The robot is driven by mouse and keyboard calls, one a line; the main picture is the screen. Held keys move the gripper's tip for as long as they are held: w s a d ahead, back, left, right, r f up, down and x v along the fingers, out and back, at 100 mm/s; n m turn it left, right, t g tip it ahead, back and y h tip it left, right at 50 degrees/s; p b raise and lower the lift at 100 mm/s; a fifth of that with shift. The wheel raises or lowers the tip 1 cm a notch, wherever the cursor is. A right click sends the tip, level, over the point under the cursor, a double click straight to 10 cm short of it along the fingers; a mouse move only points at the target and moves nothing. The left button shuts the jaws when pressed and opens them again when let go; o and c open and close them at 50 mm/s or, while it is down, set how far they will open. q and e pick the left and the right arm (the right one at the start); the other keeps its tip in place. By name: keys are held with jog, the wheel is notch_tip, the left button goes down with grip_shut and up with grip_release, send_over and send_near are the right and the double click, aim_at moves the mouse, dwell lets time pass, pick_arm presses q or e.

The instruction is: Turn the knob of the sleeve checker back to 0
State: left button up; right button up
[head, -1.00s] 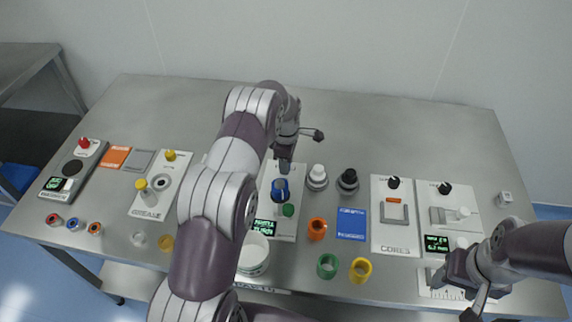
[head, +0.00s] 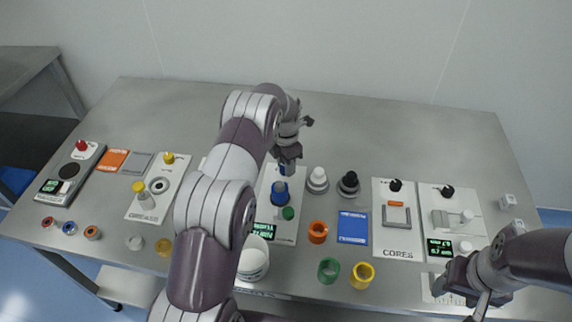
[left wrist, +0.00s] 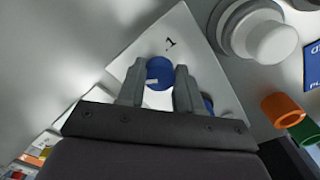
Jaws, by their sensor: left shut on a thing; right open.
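A white panel (head: 264,205) stands mid-table with a small green-lit display (head: 264,230), a green button (head: 288,213) and a larger blue knob (head: 280,190). I cannot read its name. A smaller blue knob (left wrist: 159,72) with a white mark sits at the panel's far end, by a printed "1". My left gripper (left wrist: 160,82) is shut on this smaller knob, one finger on each side. In the head view the left gripper (head: 286,164) hides most of it. The larger knob is partly behind a finger in the wrist view. My right gripper (head: 466,297) is open and empty at the front right.
White (head: 317,180) and black (head: 348,183) knobbed round pieces stand right of the panel. An orange ring (head: 318,232), green ring (head: 328,270), yellow ring (head: 362,275) and white cup (head: 253,262) are nearer. The table's back is clear.

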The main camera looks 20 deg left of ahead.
pick_arm(q)
jog(key=shift+n, duration=0.5)
jog(key=o, duration=1)
jog(key=shift+o, duration=0.2)
notch_tip(320, 180, up, 4)
jog(key=shift+w+f+b, duration=0.1)
jog(key=shift+w+b, duration=0.05)
jog(key=shift+b, duration=0.25)
notch_tip(320, 180, up, 9)
jog(key=p, duration=0.6)
jog(key=shift+f, duration=0.1)
